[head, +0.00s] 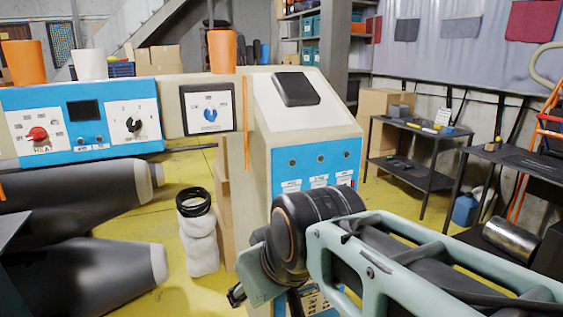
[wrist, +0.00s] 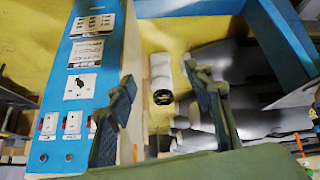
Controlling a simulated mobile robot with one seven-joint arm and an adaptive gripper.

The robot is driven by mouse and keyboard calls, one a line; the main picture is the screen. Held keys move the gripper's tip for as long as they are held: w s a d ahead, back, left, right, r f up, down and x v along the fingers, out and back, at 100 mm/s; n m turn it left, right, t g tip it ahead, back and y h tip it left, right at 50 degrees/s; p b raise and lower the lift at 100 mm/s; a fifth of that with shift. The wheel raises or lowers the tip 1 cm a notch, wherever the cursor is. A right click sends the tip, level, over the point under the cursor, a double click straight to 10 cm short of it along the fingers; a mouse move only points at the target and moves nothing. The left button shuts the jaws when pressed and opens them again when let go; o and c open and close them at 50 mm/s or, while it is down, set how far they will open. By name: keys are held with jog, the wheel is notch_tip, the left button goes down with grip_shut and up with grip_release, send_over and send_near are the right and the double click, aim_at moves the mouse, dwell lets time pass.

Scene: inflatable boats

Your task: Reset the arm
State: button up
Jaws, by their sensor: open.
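My gripper (wrist: 158,75) shows in the wrist view with its two dark fingers spread apart and nothing between them. In the head view my arm reaches in from the lower right, and its wrist is in front of the cream and blue machine (head: 316,160). Only a small part of the gripper shows there, low beside the machine; its fingertips are hidden. In the wrist view the machine's blue panel (wrist: 58,130) with switches lies left of the fingers. A wrapped white roll (wrist: 161,72) shows beyond the gap between them, on the yellow floor side.
A blue control panel (head: 85,117) with a red knob extends left, with orange and white cups on top. Grey inflatable tubes (head: 90,275) lie at lower left. A white roll (head: 200,248) with a black ring stands near them. Dark tables (head: 410,175) stand at right.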

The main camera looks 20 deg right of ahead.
jog(key=s+f+m+g, duration=0.1)
jog(key=s+f+m, duration=0.1)
jog(key=s, duration=0.3)
notch_tip(320, 180, up, 16)
jog(key=p, duration=1.6)
jog(key=shift+d+g+h, duration=0.2)
jog(key=shift+g+h, duration=0.1)
